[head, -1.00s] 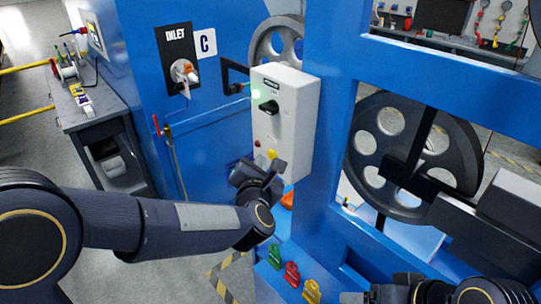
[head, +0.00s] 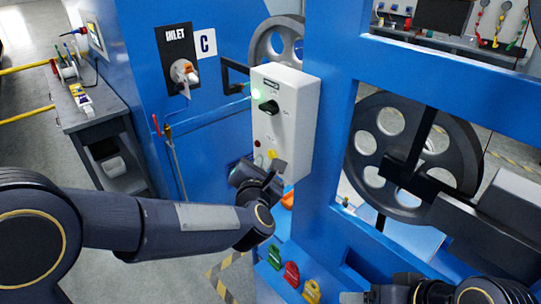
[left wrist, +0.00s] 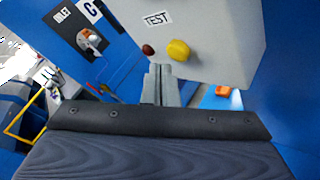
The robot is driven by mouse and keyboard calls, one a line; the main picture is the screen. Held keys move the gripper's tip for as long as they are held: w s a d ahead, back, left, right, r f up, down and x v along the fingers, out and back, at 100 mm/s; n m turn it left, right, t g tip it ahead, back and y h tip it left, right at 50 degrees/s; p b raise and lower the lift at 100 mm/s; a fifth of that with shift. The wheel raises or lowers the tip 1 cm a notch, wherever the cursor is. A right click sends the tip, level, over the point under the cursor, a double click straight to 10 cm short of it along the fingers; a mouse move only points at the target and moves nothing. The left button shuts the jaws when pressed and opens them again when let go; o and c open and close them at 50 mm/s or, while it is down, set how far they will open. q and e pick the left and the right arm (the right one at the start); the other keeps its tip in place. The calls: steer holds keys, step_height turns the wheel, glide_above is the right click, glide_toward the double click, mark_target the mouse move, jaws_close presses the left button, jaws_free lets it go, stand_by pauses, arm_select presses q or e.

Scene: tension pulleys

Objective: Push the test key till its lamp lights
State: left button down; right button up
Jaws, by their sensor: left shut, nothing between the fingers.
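The grey control box (head: 290,120) is fixed to the blue frame. The yellow round key (left wrist: 178,50) is on its lower face, just below the TEST label (left wrist: 157,19). It also shows in the head view (head: 272,154). A small dark red lamp (left wrist: 148,50) is left of the key and looks unlit. My left gripper (left wrist: 160,72) is shut and empty, with its fingertips just below the lamp and key. In the wrist view a small gap shows between tips and key; I cannot tell the depth. My right gripper (head: 352,297) shows only in part at the bottom edge.
A green light (head: 256,94) glows beside the black rotary switch (head: 269,107) higher on the box. A spoked pulley (head: 365,145) is at the right.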

stand_by(0.7)
arm_select(q)
steer(key=shift+w+d+b, duration=0.25)
steer(key=shift+d+b, duration=0.1)
steer(key=shift+w+d, duration=0.25)
steer(key=shift+d, duration=0.1)
stand_by(0.7)
stand_by(0.3)
steer(key=shift+s+a+b, duration=0.5)
steer(key=shift+a+b, duration=0.2)
steer(key=shift+b, duration=0.05)
